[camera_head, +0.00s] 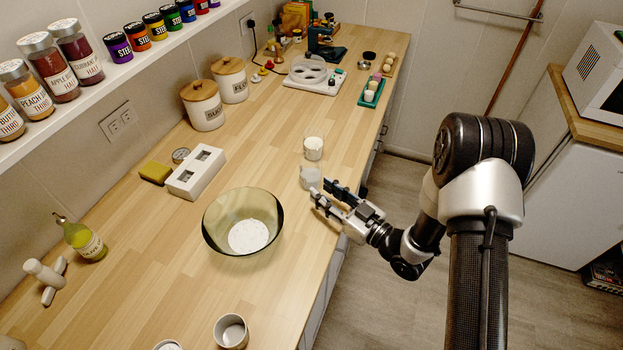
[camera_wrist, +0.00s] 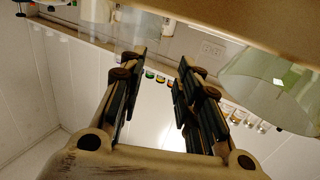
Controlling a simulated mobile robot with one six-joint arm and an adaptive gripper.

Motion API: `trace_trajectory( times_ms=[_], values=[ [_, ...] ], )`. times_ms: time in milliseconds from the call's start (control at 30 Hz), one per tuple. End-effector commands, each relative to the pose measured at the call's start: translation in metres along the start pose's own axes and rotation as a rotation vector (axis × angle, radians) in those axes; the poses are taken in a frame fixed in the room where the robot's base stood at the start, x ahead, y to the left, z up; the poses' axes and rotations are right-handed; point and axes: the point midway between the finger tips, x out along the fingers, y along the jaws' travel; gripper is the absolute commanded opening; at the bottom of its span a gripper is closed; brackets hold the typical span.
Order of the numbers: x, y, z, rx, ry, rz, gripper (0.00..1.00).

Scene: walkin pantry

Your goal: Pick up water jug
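A small clear, whitish vessel (camera_head: 311,177), which looks like the water jug, stands upright near the counter's right edge. It also seems to show as a pale translucent shape (camera_wrist: 136,24) at the top of the wrist view, beyond the left finger. My gripper (camera_head: 323,189) is just right of and in front of it in the head view, reaching in over the counter edge. In the wrist view my gripper (camera_wrist: 160,62) has its two dark fingers apart with nothing between them. I cannot tell whether a fingertip touches the vessel.
A large glass bowl (camera_head: 215,231) with white contents stands left of my gripper. A glass with white contents (camera_head: 313,149) stands just behind the clear vessel. A white box (camera_head: 196,172) and two canisters stand along the wall. The counter between is clear.

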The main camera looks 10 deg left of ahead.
Motion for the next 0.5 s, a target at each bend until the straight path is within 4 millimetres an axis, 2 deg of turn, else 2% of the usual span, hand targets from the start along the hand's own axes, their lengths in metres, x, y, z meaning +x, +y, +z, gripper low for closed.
trace_trajectory(
  times_ms=[33, 167, 400, 500],
  values=[
    [0.009, -0.001, 0.002, -0.002, 0.0, -0.004, 0.31],
    [0.02, -0.001, 0.001, -0.001, 0.0, -0.002, 0.31],
    [0.022, 0.0, 0.0, 0.001, 0.0, 0.001, 0.31],
    [0.022, 0.0, 0.0, 0.001, -0.001, 0.001, 0.25]
  ],
)
